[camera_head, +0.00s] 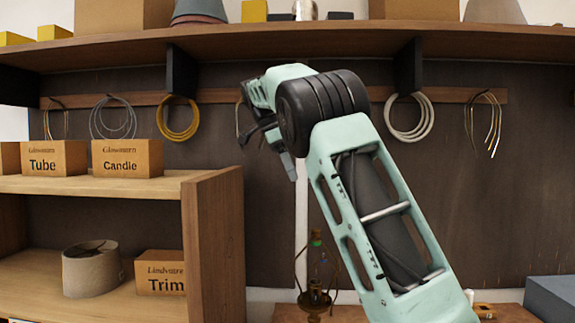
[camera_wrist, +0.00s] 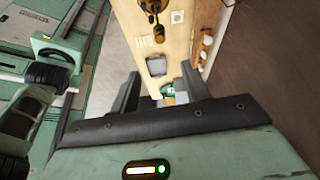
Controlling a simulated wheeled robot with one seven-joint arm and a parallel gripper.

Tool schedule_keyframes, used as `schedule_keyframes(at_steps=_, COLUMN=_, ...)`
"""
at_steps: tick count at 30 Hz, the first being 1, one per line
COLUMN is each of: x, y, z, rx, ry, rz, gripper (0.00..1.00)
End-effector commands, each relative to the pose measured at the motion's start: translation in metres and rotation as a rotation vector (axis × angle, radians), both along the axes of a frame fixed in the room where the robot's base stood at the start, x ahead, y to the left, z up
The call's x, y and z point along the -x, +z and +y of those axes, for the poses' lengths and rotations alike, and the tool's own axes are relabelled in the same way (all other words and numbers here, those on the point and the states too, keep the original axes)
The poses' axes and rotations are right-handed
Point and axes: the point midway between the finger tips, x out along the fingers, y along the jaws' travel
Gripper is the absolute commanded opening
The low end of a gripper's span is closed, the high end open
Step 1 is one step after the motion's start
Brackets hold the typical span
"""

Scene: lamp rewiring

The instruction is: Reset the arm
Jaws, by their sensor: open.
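My gripper (camera_wrist: 158,84) is open in the wrist view, its two dark fingers apart with nothing held between them. A small green thing shows between and beyond the fingers, too small to name. In the head view my arm rises from the lower right and bends at a black joint, and my gripper (camera_head: 274,152) hangs to the left of it, partly hidden and well above the bench. A brass lamp (camera_head: 315,296) with a harp and a green-topped socket stands below the arm. Brass lamp parts also show at the top of the wrist view (camera_wrist: 152,8).
A wooden shelf unit (camera_head: 214,245) stands at left with labelled boxes (camera_head: 127,158) and a lampshade (camera_head: 92,268). A high shelf (camera_head: 290,41) runs above the arm, with wire coils (camera_head: 408,118) hanging below. A wooden bench (camera_wrist: 122,12) lies under my gripper, with grey floor at its right.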

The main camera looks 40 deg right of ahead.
Motion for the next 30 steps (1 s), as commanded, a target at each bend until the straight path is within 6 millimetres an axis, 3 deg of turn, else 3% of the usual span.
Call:
schedule_keyframes(at_steps=7, x=-0.004, y=0.016, z=0.004, rx=0.000, ry=-0.001, rz=0.001, gripper=0.47)
schedule_keyframes(at_steps=17, x=-0.006, y=0.014, z=0.007, rx=-0.010, ry=0.018, rz=0.003, gripper=0.47)
schedule_keyframes(at_steps=20, x=-0.010, y=-0.007, z=0.021, rx=-0.058, ry=0.125, rz=0.009, gripper=0.47)
schedule_keyframes(at_steps=23, x=-0.018, y=-0.047, z=0.052, rx=-0.152, ry=0.354, rz=0.021, gripper=0.47)
schedule_keyframes(at_steps=26, x=-0.022, y=-0.098, z=0.103, rx=-0.263, ry=0.668, rz=0.032, gripper=0.47)
schedule_keyframes(at_steps=30, x=-0.011, y=-0.161, z=0.181, rx=-0.380, ry=1.096, rz=0.045, gripper=0.47)
